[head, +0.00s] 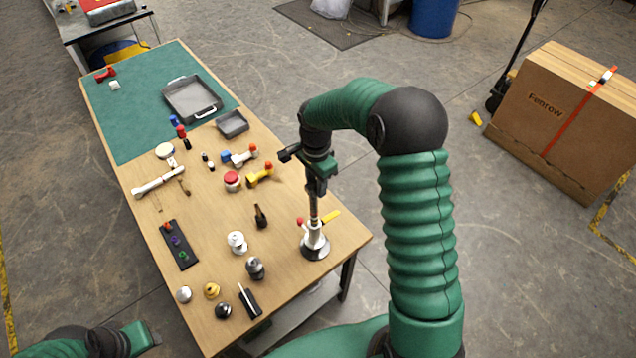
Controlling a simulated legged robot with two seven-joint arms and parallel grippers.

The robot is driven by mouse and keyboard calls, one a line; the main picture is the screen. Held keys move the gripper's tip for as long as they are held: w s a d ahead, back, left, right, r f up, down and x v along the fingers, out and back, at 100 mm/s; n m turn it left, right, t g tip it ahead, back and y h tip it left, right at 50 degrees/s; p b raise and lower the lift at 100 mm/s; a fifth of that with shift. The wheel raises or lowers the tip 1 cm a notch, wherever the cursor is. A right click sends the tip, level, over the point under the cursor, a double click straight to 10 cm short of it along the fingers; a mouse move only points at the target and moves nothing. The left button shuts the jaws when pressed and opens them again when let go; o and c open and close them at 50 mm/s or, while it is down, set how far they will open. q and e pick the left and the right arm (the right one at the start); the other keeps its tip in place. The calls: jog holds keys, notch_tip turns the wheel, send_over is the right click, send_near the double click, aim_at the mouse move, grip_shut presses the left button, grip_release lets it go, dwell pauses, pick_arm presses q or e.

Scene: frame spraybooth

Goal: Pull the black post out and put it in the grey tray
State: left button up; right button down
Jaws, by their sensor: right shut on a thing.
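My right gripper (317,182) reaches down over the front right of the wooden table and is shut on a dark, slender post (313,206). The post stands about upright, with its lower end at a silver, cone-shaped holder (315,238) on a dark round base. I cannot tell how deep the post sits in it. Two grey trays lie farther back: a large one with handles (171,84) on the green mat, and a smaller dark grey one (232,122) nearer. My left arm shows at the bottom left; its gripper (150,335) is barely visible and its jaws are unclear.
A yellow lever and a red knob (300,221) are by the holder. Several small knobs, clamps and fittings crowd the table's middle and front, including a red-topped one (232,181) and a yellow clamp (260,175). The green mat (135,115) has free room.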

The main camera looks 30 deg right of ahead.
jog(key=shift+a+r, duration=0.2)
jog(key=shift+r, duration=0.2)
jog(key=shift+w+a+r+p, duration=0.1)
jog(key=shift+a+r+p, duration=0.1)
jog(key=shift+r+p, duration=0.55)
jog(key=shift+d+r+p, duration=0.25)
jog(key=shift+r+p, duration=0.6)
jog(key=shift+r, duration=0.35)
jog(key=shift+r+p, duration=0.75)
jog(key=shift+r, duration=0.25)
jog(key=shift+r+p, duration=0.45)
jog(key=shift+r, duration=0.9)
notch_tip(320, 180, up, 14)
jog(key=shift+r, duration=0.2)
jog(key=shift+f, duration=0.1)
